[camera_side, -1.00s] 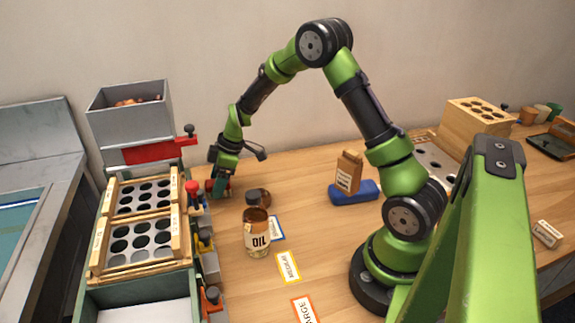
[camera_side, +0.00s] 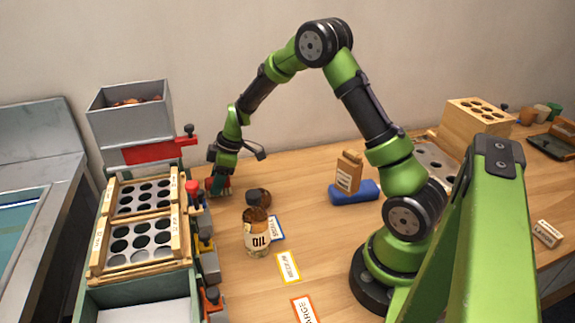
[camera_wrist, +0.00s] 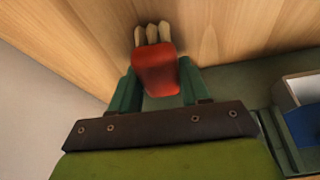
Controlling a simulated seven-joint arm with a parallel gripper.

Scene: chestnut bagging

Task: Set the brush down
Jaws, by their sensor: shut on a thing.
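The brush (camera_wrist: 155,70) has a red body with pale bristle tufts at its far end. In the wrist view it sits between the two green fingers of my gripper (camera_wrist: 155,88), which is shut on it. The bristles point away from my gripper, over the wooden table top (camera_wrist: 230,30). In the side view my gripper (camera_side: 218,187) is low at the left part of the table, just right of the wooden hole trays. A little red shows at its fingers there. I cannot tell whether the brush touches the table.
The wooden hole trays (camera_side: 95,247) and a grey bin (camera_side: 130,122) are to the left. A blue pad (camera_side: 366,194) lies right.

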